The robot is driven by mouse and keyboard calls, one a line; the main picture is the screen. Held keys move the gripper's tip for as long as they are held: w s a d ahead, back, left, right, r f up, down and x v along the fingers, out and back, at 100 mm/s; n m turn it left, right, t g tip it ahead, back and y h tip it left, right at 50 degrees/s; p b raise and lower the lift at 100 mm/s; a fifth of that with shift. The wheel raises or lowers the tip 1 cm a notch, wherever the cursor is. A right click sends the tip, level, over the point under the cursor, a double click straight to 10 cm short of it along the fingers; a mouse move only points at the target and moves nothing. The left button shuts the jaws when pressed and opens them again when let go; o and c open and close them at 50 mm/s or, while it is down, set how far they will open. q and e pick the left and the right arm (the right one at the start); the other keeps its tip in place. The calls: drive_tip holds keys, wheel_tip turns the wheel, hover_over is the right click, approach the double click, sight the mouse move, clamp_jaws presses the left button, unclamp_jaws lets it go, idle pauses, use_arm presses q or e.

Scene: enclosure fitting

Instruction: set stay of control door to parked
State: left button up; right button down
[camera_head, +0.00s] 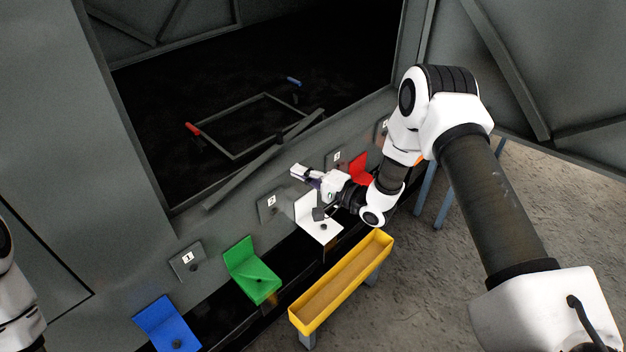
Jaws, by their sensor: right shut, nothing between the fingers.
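The dark enclosure opening (240,110) fills the upper middle. A braced grey door (540,70) stands swung open at the right; I cannot tell for sure that it is the control door. A long grey bar (245,172) lies slanted across the opening's lower edge and may be the stay; its fixing points are too dark to make out. My right gripper (297,171) is shut and empty, just below the bar and in front of the sill, apart from the bar as far as I can tell. My left gripper is out of view; only part of my left arm shows at the left edge.
Inside the opening is a thin rectangular frame (233,158) with a red end (193,129); a blue piece (293,81) lies beyond. Blue (168,322), green (252,270), white (318,222) and red (360,168) brackets line the front. A yellow trough (342,285) stands before them.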

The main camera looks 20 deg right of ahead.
sight(267, 157)
drive_tip(key=x, duration=0.7)
drive_tip(key=shift+w+a+b, duration=0.15)
drive_tip(key=shift+w+b, duration=0.05)
drive_tip(key=shift+b, duration=0.1)
drive_tip(key=b+x, duration=0.1)
drive_tip(key=x, duration=0.1)
drive_tip(key=shift+w+a+f, duration=0.1)
drive_tip(key=shift+w+a, duration=0.05)
drive_tip(key=shift+a, duration=0.15)
drive_tip(key=shift+w+a, duration=0.15)
drive_tip(key=shift+w, duration=0.1)
drive_tip(key=shift+s, duration=0.1)
